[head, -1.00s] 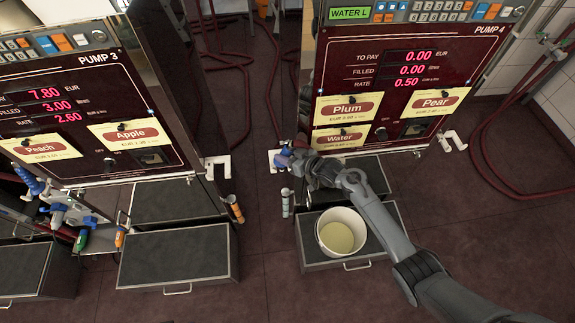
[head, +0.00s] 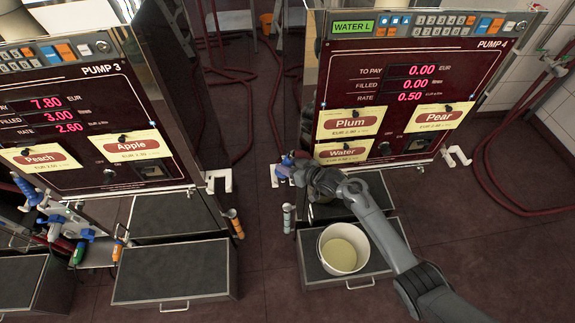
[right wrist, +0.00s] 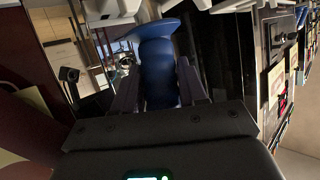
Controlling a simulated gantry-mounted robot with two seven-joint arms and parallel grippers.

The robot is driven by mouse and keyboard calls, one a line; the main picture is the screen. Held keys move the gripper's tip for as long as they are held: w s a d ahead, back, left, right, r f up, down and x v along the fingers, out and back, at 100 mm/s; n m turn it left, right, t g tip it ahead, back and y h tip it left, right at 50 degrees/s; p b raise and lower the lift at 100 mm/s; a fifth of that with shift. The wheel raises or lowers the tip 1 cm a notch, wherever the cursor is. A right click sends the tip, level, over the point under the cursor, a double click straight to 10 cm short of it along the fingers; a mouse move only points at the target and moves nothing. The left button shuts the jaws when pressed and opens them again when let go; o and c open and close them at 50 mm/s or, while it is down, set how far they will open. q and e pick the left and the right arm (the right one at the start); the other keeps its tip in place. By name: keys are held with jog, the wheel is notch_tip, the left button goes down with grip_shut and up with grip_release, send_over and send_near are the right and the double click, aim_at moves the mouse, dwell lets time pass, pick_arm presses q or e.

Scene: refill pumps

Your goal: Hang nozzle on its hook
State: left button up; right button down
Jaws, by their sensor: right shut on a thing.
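My right gripper (head: 300,172) is shut on a blue nozzle (head: 285,168) at the left side of Pump 4. In the right wrist view the blue nozzle (right wrist: 157,72) sits between the two fingers. A white hook bracket (head: 273,181) sticks out at Pump 4's lower left corner, right beside the nozzle. The nozzle overlaps the bracket in the head view; I cannot tell whether it rests on it. My left gripper is not in view.
A white bucket (head: 322,238) with pale liquid stands on the tray (head: 318,275) under Pump 4, below my right arm. Another white hook (head: 458,156) is at Pump 4's right. Pump 3 (head: 90,110) stands at left, with several nozzles by it. Red hoses (head: 235,90) lie between the pumps.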

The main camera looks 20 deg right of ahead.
jog(key=shift+f+b, duration=0.75)
jog(key=shift+f, duration=0.25)
jog(key=c, duration=0.7)
grip_release()
jog(key=shift+o, duration=0.8)
jog(key=shift+f, duration=0.1)
jog(key=shift+s+d, duration=0.1)
